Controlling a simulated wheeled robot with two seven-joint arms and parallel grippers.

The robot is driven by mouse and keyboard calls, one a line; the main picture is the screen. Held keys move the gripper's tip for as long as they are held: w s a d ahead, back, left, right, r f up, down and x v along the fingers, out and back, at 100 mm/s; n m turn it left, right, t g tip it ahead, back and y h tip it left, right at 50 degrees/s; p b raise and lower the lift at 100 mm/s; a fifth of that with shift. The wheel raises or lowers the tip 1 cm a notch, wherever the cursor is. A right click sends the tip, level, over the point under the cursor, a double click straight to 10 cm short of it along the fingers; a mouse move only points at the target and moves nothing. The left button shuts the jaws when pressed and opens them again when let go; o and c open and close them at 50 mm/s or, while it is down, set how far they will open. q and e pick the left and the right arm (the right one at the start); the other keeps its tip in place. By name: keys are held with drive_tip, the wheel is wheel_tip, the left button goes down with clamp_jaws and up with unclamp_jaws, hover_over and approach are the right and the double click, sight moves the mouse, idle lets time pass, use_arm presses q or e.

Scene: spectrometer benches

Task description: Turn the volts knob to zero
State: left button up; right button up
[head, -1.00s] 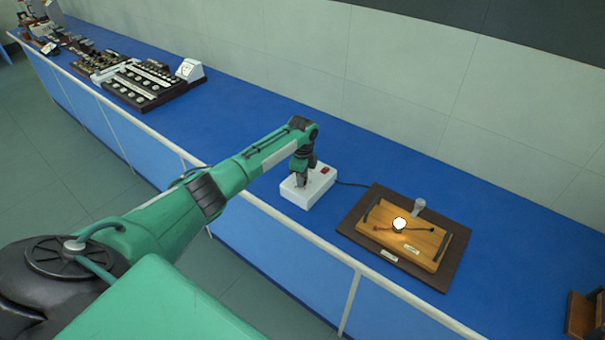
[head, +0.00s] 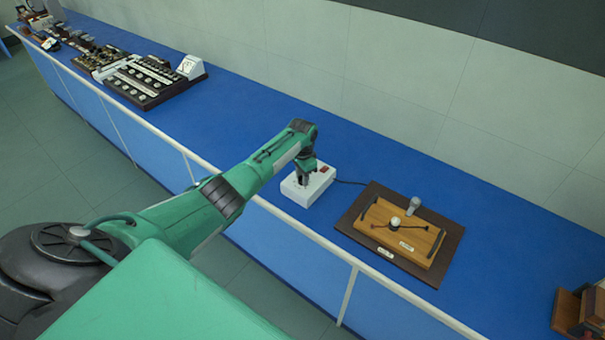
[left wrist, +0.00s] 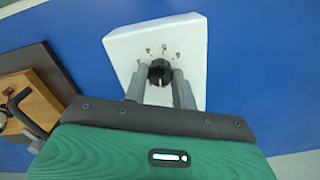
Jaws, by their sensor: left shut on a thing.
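The white supply box (head: 318,186) sits on the blue bench near its front edge, with a red switch on its top. It also fills the upper middle of the left wrist view (left wrist: 125,47). The black volts knob (left wrist: 160,70) is on its face, with small dark marks around its far side. My left gripper (left wrist: 160,82) is shut on the knob, one grey finger on each side. In the head view my left gripper (head: 303,178) reaches down onto the box and hides the knob. The marks are too small to read. My right gripper is not in view.
A wooden apparatus (head: 381,240) on a dark board (head: 447,267) stands right of the box, with a cable running toward it. A dark block of dials (head: 150,85) stands far left. The blue bench (head: 255,135) is clear behind the box.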

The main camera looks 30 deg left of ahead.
use_arm(q)
drive_tip(key=shift+r+n+p, duration=0.1)
drive_tip(key=shift+n+p, duration=0.2)
drive_tip(key=shift+n, duration=0.6)
drive_tip(key=shift+a, duration=0.1)
drive_tip(key=o, duration=1)
wheel_tip(320, 180, up, 14)
drive_tip(key=b, duration=0.3)
drive_tip(key=shift+f, duration=0.2)
